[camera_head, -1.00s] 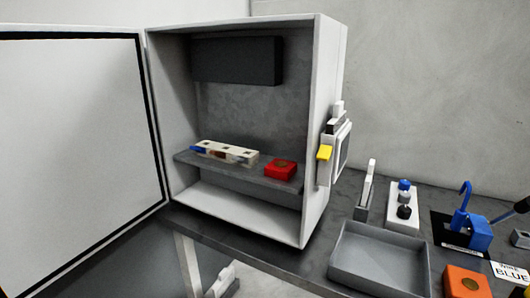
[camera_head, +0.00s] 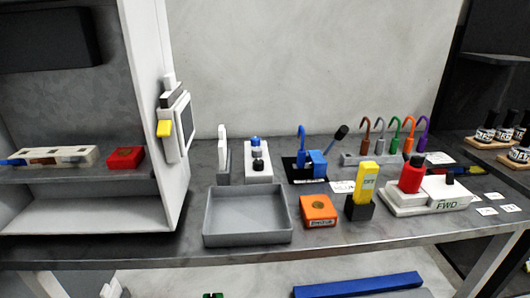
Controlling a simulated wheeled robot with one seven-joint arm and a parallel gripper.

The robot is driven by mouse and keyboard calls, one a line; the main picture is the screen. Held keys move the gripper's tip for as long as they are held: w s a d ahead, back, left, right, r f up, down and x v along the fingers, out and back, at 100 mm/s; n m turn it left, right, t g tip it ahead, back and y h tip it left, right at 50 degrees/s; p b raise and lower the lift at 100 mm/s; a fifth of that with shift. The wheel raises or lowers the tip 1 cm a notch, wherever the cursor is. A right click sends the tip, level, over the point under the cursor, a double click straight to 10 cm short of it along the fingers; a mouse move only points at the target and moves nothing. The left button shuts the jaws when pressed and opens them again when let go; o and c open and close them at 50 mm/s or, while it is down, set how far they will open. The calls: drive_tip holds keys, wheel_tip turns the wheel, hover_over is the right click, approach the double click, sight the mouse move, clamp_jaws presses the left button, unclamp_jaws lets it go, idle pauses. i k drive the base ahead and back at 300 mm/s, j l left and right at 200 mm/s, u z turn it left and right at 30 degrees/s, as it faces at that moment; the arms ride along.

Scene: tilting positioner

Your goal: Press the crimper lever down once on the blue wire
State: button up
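In the head view, a blue block (camera_head: 317,163) that looks like the crimper sits on a black mat (camera_head: 293,178) towards the back of the bench. A dark lever (camera_head: 337,141) with a black knob rises from it, tilted up to the right. My gripper is not in view.
A grey tray (camera_head: 248,240), an orange box (camera_head: 318,208) and a yellow device (camera_head: 365,186) stand in front. A rack (camera_head: 385,160) of coloured hooked wires and a white FWD unit (camera_head: 440,191) are to the right. The open cabinet (camera_head: 140,110) is at left.

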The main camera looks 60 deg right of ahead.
sight(343, 130)
drive_tip(key=i+j+z, duration=0.15)
drive_tip(key=i+z, duration=0.25)
drive_tip(key=i, duration=0.25)
drive_tip(key=z, duration=1.25)
